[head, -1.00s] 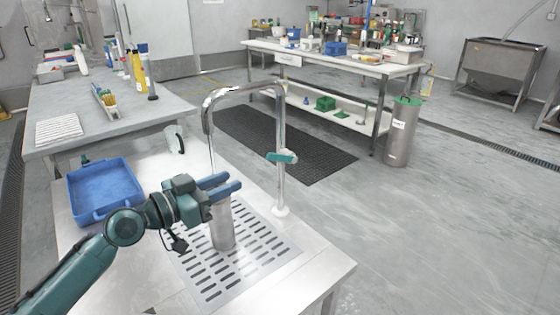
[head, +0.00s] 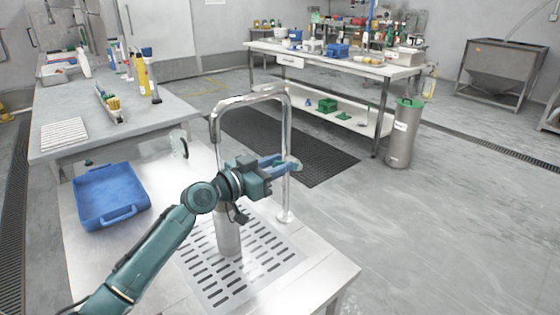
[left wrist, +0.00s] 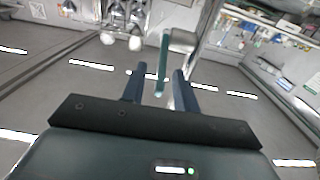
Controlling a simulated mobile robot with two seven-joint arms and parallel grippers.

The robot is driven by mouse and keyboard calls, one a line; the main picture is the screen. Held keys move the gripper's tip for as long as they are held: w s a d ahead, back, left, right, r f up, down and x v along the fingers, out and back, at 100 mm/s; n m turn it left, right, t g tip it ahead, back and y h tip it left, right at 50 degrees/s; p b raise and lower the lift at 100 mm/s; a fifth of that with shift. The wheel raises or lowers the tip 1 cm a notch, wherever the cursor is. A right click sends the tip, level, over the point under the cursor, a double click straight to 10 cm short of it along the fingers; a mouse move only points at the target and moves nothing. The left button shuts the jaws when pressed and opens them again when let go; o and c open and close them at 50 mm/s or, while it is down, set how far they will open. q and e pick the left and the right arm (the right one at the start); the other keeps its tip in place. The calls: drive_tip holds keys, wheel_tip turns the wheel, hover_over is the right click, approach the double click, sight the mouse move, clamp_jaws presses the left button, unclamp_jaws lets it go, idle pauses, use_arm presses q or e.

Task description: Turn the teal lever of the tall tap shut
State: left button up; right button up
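The tall tap (head: 250,98) is a chrome upside-down U on a slotted steel counter. Its teal lever sits partway up the right-hand post and is mostly hidden behind my left gripper (head: 284,163) in the head view. In the left wrist view, the lever (left wrist: 162,66) shows as a narrow teal bar between the two blue fingertips of my left gripper (left wrist: 160,82). The fingers are open, with a visible gap on each side of the lever. The tap's chrome post (left wrist: 181,50) shows just beyond the right finger. My right gripper is not in view.
A steel cylinder (head: 228,238) stands on the slotted drain (head: 262,262) below my left arm. A steel canister (head: 400,138) with a green lid stands on the floor behind.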

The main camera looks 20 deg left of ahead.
use_arm(q)
drive_tip(key=shift+w+d, duration=0.25)
drive_tip(key=shift+w, duration=0.15)
clamp_jaws()
idle(0.4)
